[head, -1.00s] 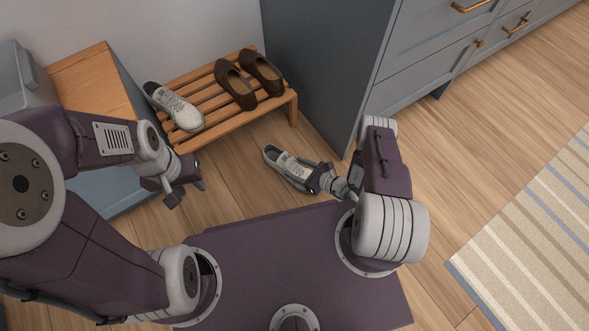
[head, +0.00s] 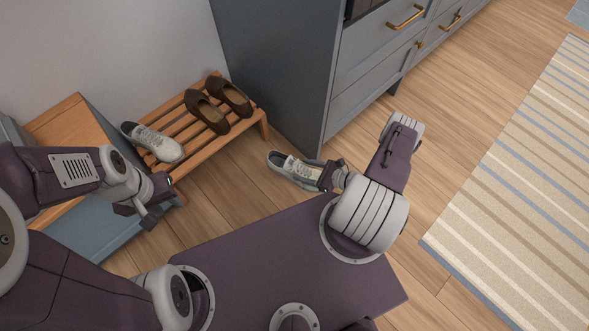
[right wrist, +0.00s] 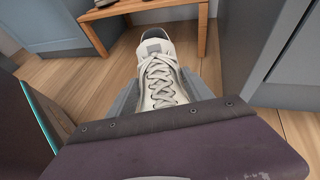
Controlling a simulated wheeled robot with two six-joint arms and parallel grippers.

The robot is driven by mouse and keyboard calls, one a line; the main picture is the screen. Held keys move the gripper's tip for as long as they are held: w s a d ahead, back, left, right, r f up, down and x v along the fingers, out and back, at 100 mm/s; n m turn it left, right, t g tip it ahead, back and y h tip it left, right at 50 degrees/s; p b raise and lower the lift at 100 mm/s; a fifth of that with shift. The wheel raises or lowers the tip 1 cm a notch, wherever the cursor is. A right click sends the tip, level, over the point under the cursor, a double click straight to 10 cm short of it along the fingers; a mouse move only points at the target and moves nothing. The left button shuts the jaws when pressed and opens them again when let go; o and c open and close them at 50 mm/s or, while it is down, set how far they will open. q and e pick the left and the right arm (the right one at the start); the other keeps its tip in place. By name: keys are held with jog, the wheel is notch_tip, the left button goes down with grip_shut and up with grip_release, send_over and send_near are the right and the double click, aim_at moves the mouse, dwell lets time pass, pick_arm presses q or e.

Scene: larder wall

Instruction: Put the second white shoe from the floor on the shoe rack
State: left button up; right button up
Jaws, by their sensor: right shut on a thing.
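A white shoe (head: 294,169) with laces is in my right gripper (head: 328,176), low over the floor to the right of the rack; I cannot tell if it touches the floor. In the right wrist view the shoe (right wrist: 159,75) points away, with the fingers on both its sides. The wooden slatted shoe rack (head: 180,128) stands by the wall. The first white shoe (head: 153,142) sits on its left part, with a pair of brown shoes (head: 217,104) to the right. My left gripper (head: 148,212) hangs in front of the rack's left end, empty; its fingers are small and partly unclear.
A grey-blue cabinet (head: 275,70) with drawers stands just right of the rack. A bench with a wooden top (head: 72,122) is left of the rack. A striped rug (head: 520,170) lies to the right. Bare floor (head: 235,185) lies between rack and held shoe.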

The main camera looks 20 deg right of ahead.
dwell(0.3)
jog(key=r, duration=0.2)
jog(key=w+d+r+p, duration=0.1)
jog(key=r, duration=0.3)
jog(key=shift+w+d+r+p, duration=0.25)
jog(key=shift+w+p, duration=0.1)
jog(key=shift+w, duration=0.05)
notch_tip(320, 180, up, 11)
jog(key=w+n+g+y+p, duration=0.1)
jog(key=w+p, duration=0.1)
notch_tip(320, 180, up, 19)
jog(key=n+g+y+p, duration=0.1)
jog(key=n+p, duration=0.1)
jog(key=p, duration=0.2)
send_over(307, 166)
jog(key=a, duration=0.5)
notch_tip(307, 166, up, 34)
jog(key=p, duration=3.7)
jog(key=shift+a+f+p, duration=0.2)
jog(key=shift+a+p, duration=0.05)
jog(key=shift+p, duration=0.05)
jog(key=shift+w+a, duration=0.1)
